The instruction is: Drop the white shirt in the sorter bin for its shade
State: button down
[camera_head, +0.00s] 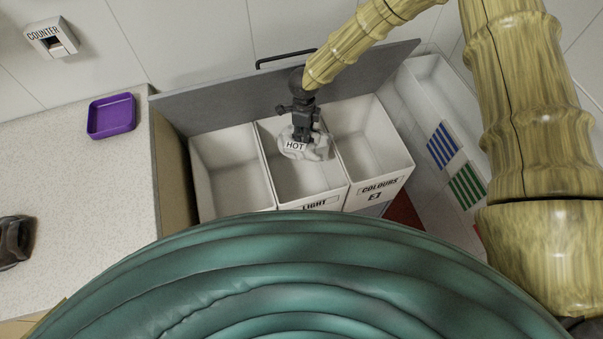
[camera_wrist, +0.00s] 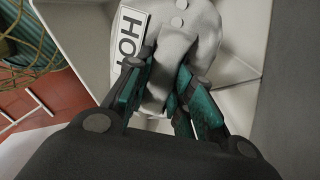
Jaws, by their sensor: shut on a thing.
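My gripper (camera_head: 301,132) is shut on the bunched white shirt (camera_head: 317,152), and the wrist view also shows the shirt (camera_wrist: 198,40) pinched between the fingers. The shirt bears a white tag (camera_head: 294,146) reading HOT. Gripper and shirt appear over the middle of three sorter bins, whose front reads LIGHT (camera_head: 314,204); the shirt's exact height relative to the rim is hard to tell. The right bin (camera_head: 378,188) reads COLOURS. The left bin (camera_head: 229,168) is open and looks empty; its front label is hidden behind the green rounded shape in the foreground.
A grey lid panel (camera_head: 225,100) with a black handle stands open behind the bins. A counter (camera_head: 75,160) at left holds a purple tray (camera_head: 111,116) and a dark object (camera_head: 14,240).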

jog(key=shift+f+b, duration=2.1)
jog(key=shift+f, duration=0.95)
jog(key=c, duration=1.2)
grip_release()
jog(key=shift+o, duration=0.2)
